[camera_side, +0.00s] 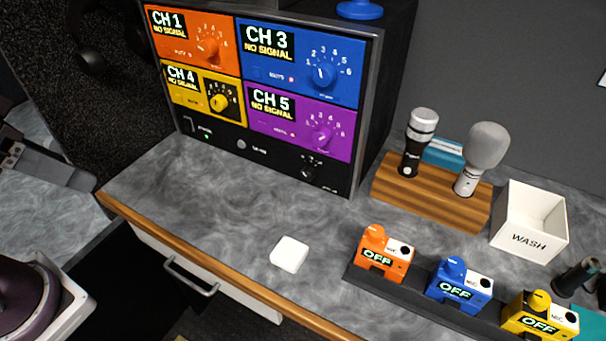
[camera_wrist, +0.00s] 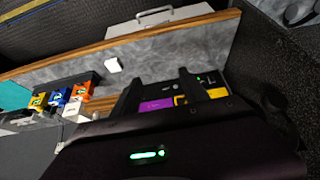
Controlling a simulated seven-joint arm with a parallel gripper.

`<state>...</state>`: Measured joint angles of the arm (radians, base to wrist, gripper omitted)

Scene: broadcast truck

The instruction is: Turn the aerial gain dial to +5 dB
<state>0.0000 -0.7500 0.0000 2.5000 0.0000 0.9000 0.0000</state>
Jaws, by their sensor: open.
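The receiver unit stands at the back, with coloured channel panels and a black bottom strip (camera_side: 246,146). A small black dial (camera_side: 308,173) with tick marks sits at the right end of that strip; it looks like the aerial gain dial. Its labels and pointer are too small to read. My gripper (camera_wrist: 158,88) is open and empty in the wrist view, its two dark fingers apart in front of the unit. The purple panel (camera_wrist: 156,105) and yellow panel (camera_wrist: 181,100) show between and beside the fingers. I cannot make out the dial there.
The channel panels carry their own numbered knobs, such as the purple one's (camera_side: 322,138). A white block (camera_side: 289,254) lies on the grey counter (camera_side: 200,205). A wooden microphone stand (camera_side: 430,198), a white WASH box (camera_side: 528,240) and coloured OFF packs (camera_side: 385,256) stand right.

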